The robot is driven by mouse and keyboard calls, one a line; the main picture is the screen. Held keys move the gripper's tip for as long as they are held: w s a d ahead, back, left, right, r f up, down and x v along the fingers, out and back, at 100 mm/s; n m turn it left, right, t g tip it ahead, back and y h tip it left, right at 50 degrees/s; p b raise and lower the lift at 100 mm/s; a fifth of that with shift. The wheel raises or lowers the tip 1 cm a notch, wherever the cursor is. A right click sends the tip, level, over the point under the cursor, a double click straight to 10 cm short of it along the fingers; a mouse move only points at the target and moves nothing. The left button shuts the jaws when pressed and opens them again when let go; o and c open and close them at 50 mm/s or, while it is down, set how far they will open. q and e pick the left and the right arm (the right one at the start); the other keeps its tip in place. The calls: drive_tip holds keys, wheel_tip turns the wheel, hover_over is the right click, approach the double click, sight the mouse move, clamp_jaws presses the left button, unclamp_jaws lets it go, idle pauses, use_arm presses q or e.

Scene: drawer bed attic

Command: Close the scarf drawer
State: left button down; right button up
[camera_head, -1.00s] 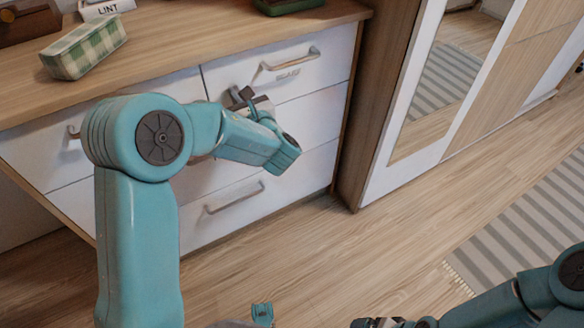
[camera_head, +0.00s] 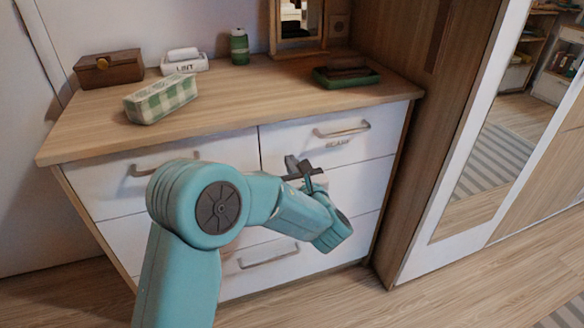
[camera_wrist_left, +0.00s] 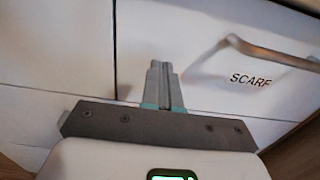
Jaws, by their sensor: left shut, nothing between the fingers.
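The scarf drawer (camera_head: 283,147) is the top right drawer of a white-fronted dresser. It has a metal bar handle (camera_head: 343,131) and a "SCARF" label, also readable in the left wrist view (camera_wrist_left: 250,80). Its front looks about flush with its neighbour; I see no clear gap. My left gripper (camera_head: 297,166) is before the lower left part of this front, below and left of the handle. Its fingers (camera_wrist_left: 160,75) are together and empty, pointing at the front. I cannot tell whether they touch it. My right gripper is out of view.
The dresser top (camera_head: 235,98) holds a checkered box (camera_head: 160,100), a wooden box (camera_head: 108,69), a lint holder (camera_head: 184,62), a green bottle (camera_head: 239,47) and a green tray (camera_head: 346,82). A mirrored wardrobe (camera_head: 470,160) stands close on the right. Floor is clear in front of it.

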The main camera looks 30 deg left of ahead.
use_arm(q)
drive_tip(key=p+v, duration=0.1)
drive_tip(key=v, duration=0.9)
drive_tip(key=shift+d+f+p, duration=0.15)
drive_tip(key=shift+d+p, duration=0.2)
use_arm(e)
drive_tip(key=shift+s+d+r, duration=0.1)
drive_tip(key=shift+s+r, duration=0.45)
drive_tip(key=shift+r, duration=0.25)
use_arm(q)
drive_tip(key=shift+s+f, duration=0.1)
drive_tip(key=shift+s, duration=0.1)
